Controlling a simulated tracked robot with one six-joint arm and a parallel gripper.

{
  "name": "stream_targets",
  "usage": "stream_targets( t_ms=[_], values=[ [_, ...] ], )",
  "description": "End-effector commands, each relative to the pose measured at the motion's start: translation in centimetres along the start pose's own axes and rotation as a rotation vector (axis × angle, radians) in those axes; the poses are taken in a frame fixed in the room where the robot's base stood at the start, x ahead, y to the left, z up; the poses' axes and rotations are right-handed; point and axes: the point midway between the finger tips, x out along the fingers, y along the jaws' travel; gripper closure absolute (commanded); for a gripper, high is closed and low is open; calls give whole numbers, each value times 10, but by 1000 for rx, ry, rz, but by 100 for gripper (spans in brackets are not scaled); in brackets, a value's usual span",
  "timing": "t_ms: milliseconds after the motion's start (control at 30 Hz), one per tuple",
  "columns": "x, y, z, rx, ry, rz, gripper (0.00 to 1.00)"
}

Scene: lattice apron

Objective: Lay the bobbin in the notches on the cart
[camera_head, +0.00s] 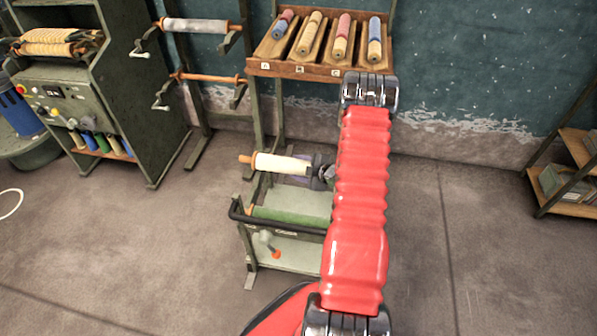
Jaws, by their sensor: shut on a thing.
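The bobbin (282,163) is a cream roll with an orange-brown wooden end sticking out at its left. It lies roughly level, over the far part of the cart. My gripper (318,172) is shut on the bobbin toward its right end, which the gripper and my red arm hide. The cart (300,202) is a small green-grey frame with a dark handle bar along its near side. The bobbin and gripper cover the cart's far edge. I cannot make out the notches or tell whether the bobbin touches them.
A wooden rack (300,70) with several coloured rolls in sloped slots stands behind. A stand (200,90) with two cranked rollers and a machine cabinet (95,100) are at left. A low shelf (565,180) is at far right. The floor right of my arm is clear.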

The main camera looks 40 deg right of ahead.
Motion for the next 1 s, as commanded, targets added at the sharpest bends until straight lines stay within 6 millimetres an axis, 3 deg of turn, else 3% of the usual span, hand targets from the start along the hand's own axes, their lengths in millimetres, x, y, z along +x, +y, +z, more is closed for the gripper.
stream_targets(
  t_ms=[133, 667, 1000],
  values=[
    [-2, -7, 10, -3, 2, 0, 88],
    [-1, -10, 12, -2, 2, 0, 88],
    [9, -24, 22, 0, 1, 0, 88]
  ],
)
